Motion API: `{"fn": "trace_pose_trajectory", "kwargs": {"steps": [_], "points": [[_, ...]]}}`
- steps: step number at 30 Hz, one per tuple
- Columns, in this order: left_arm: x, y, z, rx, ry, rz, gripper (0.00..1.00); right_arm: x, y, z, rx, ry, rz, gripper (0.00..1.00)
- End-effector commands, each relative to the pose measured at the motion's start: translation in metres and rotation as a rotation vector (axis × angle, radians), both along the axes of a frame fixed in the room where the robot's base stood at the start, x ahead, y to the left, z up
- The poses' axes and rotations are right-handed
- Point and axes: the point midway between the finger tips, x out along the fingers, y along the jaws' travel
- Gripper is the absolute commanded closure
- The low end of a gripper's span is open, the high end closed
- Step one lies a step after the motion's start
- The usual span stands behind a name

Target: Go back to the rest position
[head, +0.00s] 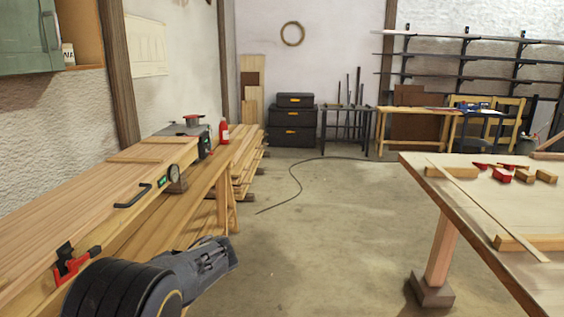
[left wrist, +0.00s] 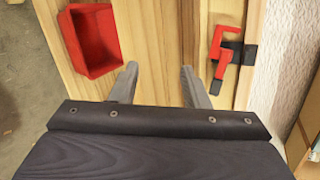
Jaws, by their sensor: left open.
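My left gripper (head: 224,256) shows low in the head view, beside the near end of the left workbench (head: 120,215). In the left wrist view its two fingers (left wrist: 160,86) are spread apart with nothing between them, over a wooden surface. A red tray (left wrist: 92,40) lies left of the fingers in that view, and a red clamp (left wrist: 226,55) lies to the right. My right gripper is in neither view.
A red clamp (head: 75,265) sits on the left bench's near edge. A black handle (head: 132,197) and a round gauge (head: 174,178) are farther along. The right table (head: 480,205) holds a long lath (head: 485,205) and several small blocks. Bare floor (head: 310,240) lies between them.

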Motion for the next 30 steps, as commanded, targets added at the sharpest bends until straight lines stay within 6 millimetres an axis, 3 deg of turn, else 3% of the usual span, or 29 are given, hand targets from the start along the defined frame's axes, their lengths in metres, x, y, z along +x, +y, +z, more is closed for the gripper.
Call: {"fn": "trace_pose_trajectory", "kwargs": {"steps": [3, 8, 15, 21, 25, 30], "points": [[-0.030, 0.016, -0.004, -0.189, 0.006, 0.045, 0.58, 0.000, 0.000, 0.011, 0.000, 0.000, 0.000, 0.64], [-0.085, 0.019, -0.008, -0.529, -0.023, 0.103, 0.58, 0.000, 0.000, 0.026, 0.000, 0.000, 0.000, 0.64], [-0.170, -0.018, 0.016, -1.032, -0.204, 0.131, 0.58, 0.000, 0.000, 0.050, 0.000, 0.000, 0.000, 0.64], [-0.228, -0.063, 0.050, -1.309, -0.431, 0.106, 0.58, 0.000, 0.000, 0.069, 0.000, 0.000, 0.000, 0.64], [-0.253, -0.086, 0.063, -1.401, -0.568, 0.087, 0.58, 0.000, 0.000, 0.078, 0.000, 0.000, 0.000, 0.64], [-0.268, -0.102, 0.067, -1.448, -0.670, 0.072, 0.58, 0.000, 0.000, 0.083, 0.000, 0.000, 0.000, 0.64]]}}
